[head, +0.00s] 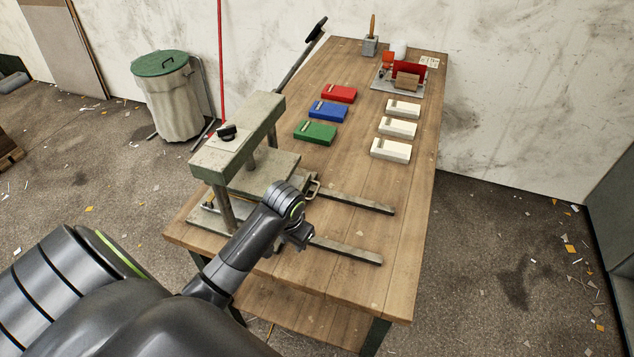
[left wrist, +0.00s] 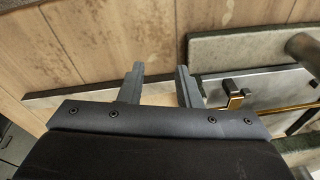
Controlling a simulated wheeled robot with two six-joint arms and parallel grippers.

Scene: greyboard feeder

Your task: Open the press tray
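The grey-green press (head: 235,150) stands on the near left of the wooden table. A small metal handle (head: 314,187) sticks out at its right side, at the near ends of two dark rails; the tray itself is mostly hidden in the press. My left gripper (head: 301,240) is in front of the press, above the nearer rail and apart from the handle. In the left wrist view, its two fingers (left wrist: 160,87) are spread with nothing between them. A brass-coloured handle (left wrist: 235,97) shows just right of the fingers. My right gripper is out of view.
The rails (head: 350,203) run right across the table (head: 340,290). Red (head: 339,93), blue (head: 328,111) and green (head: 315,132) boxes and white boxes (head: 390,148) lie farther back. The press lever (head: 302,55) rises behind.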

